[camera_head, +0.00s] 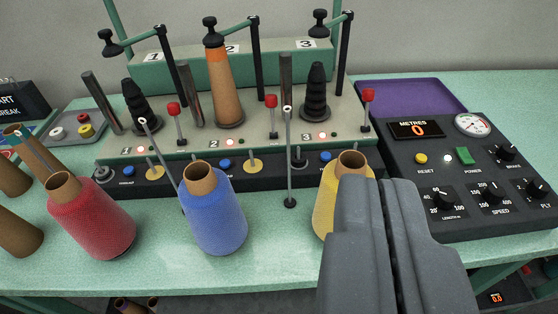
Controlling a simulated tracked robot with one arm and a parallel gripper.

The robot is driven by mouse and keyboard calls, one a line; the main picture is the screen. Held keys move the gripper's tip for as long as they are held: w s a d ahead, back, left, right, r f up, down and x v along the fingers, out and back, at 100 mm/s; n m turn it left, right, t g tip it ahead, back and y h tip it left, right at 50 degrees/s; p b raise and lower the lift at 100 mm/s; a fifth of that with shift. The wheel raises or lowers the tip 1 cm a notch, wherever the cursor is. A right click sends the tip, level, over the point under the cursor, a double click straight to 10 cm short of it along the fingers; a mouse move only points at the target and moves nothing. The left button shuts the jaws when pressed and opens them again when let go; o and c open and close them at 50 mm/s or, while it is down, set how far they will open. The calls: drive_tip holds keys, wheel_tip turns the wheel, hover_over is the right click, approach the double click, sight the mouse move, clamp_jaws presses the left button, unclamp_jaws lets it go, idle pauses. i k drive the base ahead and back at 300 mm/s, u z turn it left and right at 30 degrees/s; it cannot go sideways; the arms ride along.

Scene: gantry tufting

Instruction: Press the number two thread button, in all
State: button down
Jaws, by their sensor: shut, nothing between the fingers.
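The creel machine (195,185) has three numbered stations and a dark front strip. Along the strip are three blue buttons, one per station. The station two blue button (225,164) is in the middle, just left of a yellow knob (253,163) and above the blue cone. Station one's blue button (128,170) is to the left and station three's (325,156) to the right. The small print by them is too small to read. My gripper (380,182) is shut and empty at lower right, in front of the yellow cone and apart in the picture from the station two button.
Red (92,220), blue (216,215) and yellow (326,205) cones stand before the strip. Thin upright rods (289,165) and red-topped levers (271,105) rise near it. A dark control box (440,185) is at right, a purple tray (400,92) behind it.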

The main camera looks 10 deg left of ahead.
sight(225, 163)
drive_tip(key=z, duration=1.25)
drive_tip(key=k, duration=1)
drive_tip(key=u, duration=1.7)
drive_tip(key=i, duration=1)
drive_tip(key=z, duration=0.05)
